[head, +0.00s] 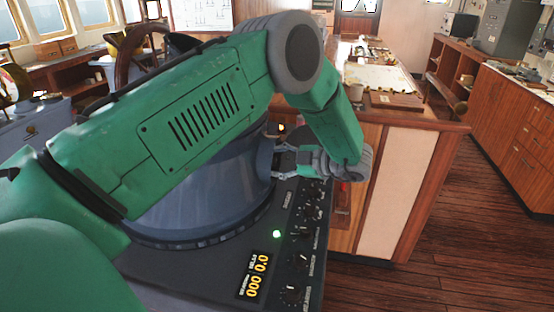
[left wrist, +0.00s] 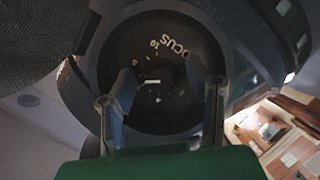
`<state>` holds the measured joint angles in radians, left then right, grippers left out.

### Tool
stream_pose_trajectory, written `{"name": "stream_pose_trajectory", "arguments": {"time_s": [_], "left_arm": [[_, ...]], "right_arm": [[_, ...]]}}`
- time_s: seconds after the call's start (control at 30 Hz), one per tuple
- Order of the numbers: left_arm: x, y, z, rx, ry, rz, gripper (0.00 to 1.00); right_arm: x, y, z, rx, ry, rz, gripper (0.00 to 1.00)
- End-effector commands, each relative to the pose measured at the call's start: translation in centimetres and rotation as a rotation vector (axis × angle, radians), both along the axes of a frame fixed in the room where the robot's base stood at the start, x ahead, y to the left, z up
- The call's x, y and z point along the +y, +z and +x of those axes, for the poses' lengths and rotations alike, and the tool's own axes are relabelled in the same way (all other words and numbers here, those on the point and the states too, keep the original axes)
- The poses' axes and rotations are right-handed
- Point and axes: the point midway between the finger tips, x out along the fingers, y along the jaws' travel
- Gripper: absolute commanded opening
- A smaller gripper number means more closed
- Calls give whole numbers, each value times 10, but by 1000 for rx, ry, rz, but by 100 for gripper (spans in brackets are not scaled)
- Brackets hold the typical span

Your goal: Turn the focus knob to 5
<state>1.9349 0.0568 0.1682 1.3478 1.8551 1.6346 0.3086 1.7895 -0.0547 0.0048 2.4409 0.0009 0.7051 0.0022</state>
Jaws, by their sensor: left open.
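The focus knob (left wrist: 165,85) shows in the left wrist view as a dark round part with a white pointer line. The word FOCUS and a 10 mark curve above it. My left gripper (left wrist: 165,88) is open, with one finger to each side of the knob; whether they touch it I cannot tell. In the head view my left gripper (head: 282,162) is at the far end of the console (head: 200,285), beside the large round grey housing (head: 195,205). My arm hides part of the console there, and the focus knob cannot be made out. My right gripper is not in view.
Several black knobs (head: 295,295) run along the console's right side, near a lit green lamp (head: 277,233) and a yellow readout (head: 258,276). A wooden cabinet (head: 405,190) stands just beyond. Open wooden floor (head: 465,240) lies to the right.

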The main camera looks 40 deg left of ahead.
Motion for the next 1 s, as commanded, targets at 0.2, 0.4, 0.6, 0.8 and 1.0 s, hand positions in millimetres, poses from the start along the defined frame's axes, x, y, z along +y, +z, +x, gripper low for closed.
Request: {"name": "stream_pose_trajectory", "arguments": {"time_s": [0.2,0.4,0.6,0.8,1.0], "left_arm": [[0,0,0,0,0,0,33],[1,-1,0,0,1,-1,0],[1,-1,0,-12,1,5,0],[1,-3,-1,-73,1,40,0],[1,-5,-2,-197,1,109,0]], "right_arm": [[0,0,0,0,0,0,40],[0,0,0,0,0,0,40],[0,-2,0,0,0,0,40],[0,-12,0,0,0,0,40],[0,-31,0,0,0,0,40]]}}
